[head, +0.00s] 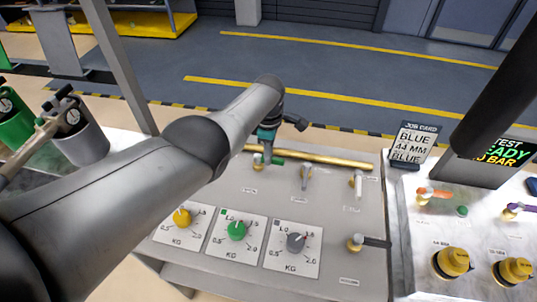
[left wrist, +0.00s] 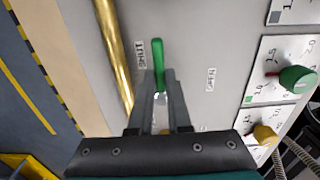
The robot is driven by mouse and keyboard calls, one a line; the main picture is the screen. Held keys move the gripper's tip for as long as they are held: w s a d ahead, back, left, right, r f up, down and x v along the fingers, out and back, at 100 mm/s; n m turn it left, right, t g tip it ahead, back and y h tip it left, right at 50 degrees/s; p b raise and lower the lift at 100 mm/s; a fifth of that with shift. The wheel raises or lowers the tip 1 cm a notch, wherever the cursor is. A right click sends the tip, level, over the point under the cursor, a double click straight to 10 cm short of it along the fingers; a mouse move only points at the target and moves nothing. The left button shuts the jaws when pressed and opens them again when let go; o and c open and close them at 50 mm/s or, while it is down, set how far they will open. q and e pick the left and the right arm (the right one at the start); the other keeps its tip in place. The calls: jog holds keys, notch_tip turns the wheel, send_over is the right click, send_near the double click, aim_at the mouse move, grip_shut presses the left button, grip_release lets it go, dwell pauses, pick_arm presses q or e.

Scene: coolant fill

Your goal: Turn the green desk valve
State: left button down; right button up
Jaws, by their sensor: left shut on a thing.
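The green desk valve has a green lever handle (left wrist: 157,54). It lies on the grey desk panel beside a brass pipe (left wrist: 113,50). My left gripper (left wrist: 160,82) is shut on the near part of the handle, and the far end sticks out beyond the fingertips. In the left wrist view a SHUT label (left wrist: 140,54) is left of the handle and another label (left wrist: 210,79) is to its right. In the head view, the left gripper (head: 266,152) is at the pipe's left end, with the green handle (head: 278,161) partly showing. The valve's base is mostly hidden.
Other valves (head: 306,176) stand right along the brass pipe (head: 330,160). Yellow, green (head: 237,231) and grey dials sit at the desk's front. A job card (head: 412,143) and a screen (head: 497,155) stand right, above a bench with yellow knobs (head: 453,262). Grey and green canisters stand left.

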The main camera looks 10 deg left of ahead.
pick_arm(q)
jog(key=shift+a, duration=0.15)
jog(key=c, duration=0.9)
grip_release()
jog(key=shift+o, duration=0.2)
jog(key=shift+r+p, duration=0.35)
jog(key=shift+r, duration=0.1)
notch_tip(320, 180, up, 5)
jog(key=p, duration=0.3)
jog(key=shift+p, duration=0.3)
notch_tip(320, 180, up, 9)
jog(key=p, duration=0.1)
jog(key=shift+r+p, duration=0.2)
jog(key=shift+p, duration=0.2)
